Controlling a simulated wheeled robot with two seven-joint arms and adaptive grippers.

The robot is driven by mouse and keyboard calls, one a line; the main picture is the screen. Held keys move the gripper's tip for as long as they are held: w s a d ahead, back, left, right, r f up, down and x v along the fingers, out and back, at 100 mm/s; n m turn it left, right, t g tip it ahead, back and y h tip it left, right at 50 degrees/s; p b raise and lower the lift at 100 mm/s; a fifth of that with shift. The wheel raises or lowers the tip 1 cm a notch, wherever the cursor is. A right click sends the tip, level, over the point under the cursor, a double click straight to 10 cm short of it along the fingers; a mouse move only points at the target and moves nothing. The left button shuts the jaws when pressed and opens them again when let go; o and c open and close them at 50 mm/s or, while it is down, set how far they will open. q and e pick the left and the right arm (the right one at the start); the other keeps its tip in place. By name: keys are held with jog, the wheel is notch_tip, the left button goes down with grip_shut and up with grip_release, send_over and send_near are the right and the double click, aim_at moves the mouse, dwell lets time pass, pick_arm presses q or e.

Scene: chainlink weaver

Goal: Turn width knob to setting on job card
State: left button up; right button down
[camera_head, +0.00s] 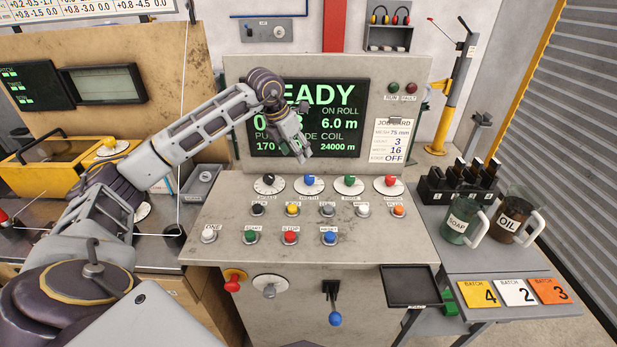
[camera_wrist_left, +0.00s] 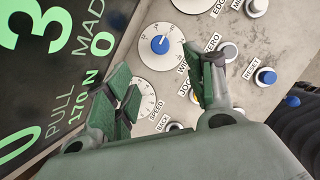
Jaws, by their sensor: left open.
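The width knob (camera_head: 309,181) is blue on a round white dial on the sloped console, second from the left in the dial row. It also shows in the left wrist view (camera_wrist_left: 160,45), just beyond my fingertips, with its label partly covered by a finger. The job card (camera_head: 390,141) is on the upright panel; I read 75 mm, 3, 16 and OFF, but its width line is hard to make out. My left gripper (camera_head: 300,152) is above and behind the width knob. In the wrist view (camera_wrist_left: 160,78) its green-padded fingers are open and empty, apart from the knob.
The black speed knob (camera_head: 268,184) is left of the width knob; green (camera_head: 349,182) and red (camera_head: 390,182) knobs are right. Several push buttons sit in front. The display (camera_head: 335,105) reads READY behind my gripper. Jugs (camera_head: 463,224) stand on the right-hand table.

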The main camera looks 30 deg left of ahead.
aim_at(309, 177)
pick_arm(q)
jog(key=shift+f, duration=0.1)
pick_arm(e)
jog(key=shift+s, duration=0.2)
pick_arm(q)
jog(key=p+x, duration=0.1)
jog(key=x, duration=1.2)
jog(key=shift+w+f+p, duration=0.1)
jog(key=shift+w+p, duration=0.05)
jog(key=shift+p, duration=0.15)
jog(key=shift+w+f, duration=0.1)
jog(key=shift+f, duration=0.1)
jog(key=c, duration=1)
pick_arm(e)
jog(key=shift+s+a+r, duration=0.25)
jog(key=shift+a+r, duration=0.25)
jog(key=shift+r, duration=0.3)
